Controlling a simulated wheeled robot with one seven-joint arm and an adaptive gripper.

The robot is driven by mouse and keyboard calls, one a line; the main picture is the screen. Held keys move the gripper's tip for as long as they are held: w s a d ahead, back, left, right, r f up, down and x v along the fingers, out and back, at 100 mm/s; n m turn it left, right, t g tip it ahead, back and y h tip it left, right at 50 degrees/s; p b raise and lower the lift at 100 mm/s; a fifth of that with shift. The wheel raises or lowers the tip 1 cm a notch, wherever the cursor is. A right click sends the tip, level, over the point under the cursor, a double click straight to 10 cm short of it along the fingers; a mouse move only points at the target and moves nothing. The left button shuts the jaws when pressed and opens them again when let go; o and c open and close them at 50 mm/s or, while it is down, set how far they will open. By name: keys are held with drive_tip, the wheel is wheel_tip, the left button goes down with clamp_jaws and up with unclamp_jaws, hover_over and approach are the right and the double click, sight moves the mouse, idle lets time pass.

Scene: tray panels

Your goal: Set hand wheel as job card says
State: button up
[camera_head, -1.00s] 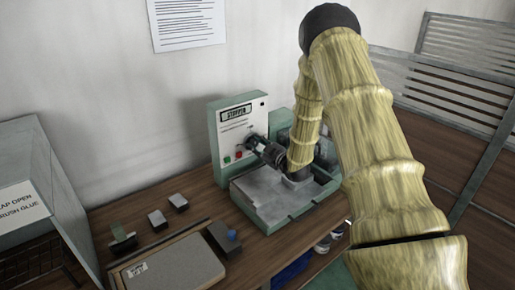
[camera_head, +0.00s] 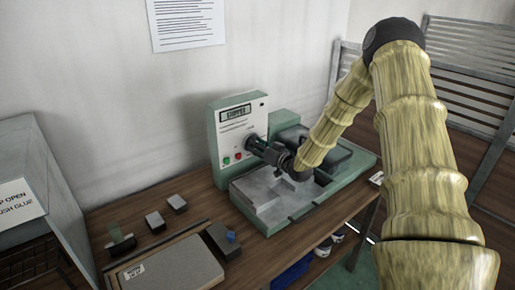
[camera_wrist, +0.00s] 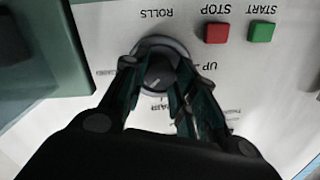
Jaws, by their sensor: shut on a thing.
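The hand wheel (camera_wrist: 157,64) is a dark round knob on the white machine panel (camera_wrist: 105,25), with a pale line on its face. In the wrist view my gripper (camera_wrist: 158,82) has one finger on each side of the knob and is shut on it. The wrist view is upside down; "ROLLS", "UP" and a partly hidden word stand around the knob. In the head view my gripper (camera_head: 268,152) reaches the panel from the right and hides the knob. A printed sheet (camera_head: 188,22) hangs on the wall, its text too small to read.
The green machine (camera_head: 270,205) has a display (camera_head: 236,113) that seems to read "STOPPED". A red STOP button (camera_wrist: 217,33) and a green START button (camera_wrist: 261,32) sit near the knob. A flat panel on a tray (camera_head: 170,265), small blocks (camera_head: 155,222) and a grey bin (camera_head: 30,160) are to the left.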

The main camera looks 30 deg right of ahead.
drive_tip(key=shift+s+f+m+t+y+b, duration=0.15)
drive_tip(key=shift+m+b, duration=0.4)
drive_tip(key=shift+m, duration=1.5)
drive_tip(key=shift+w+f+m+t+y+b, duration=0.15)
drive_tip(key=shift+m+b, duration=0.35)
drive_tip(key=shift+m, duration=1.55)
drive_tip(key=shift+s+r, duration=0.1)
drive_tip(key=o, duration=1.1)
drive_tip(key=shift+c, duration=0.2)
drive_tip(key=shift+r, duration=0.1)
drive_tip(key=s+d, duration=0.2)
drive_tip(key=s, duration=0.9)
drive_tip(key=shift+s, duration=0.4)
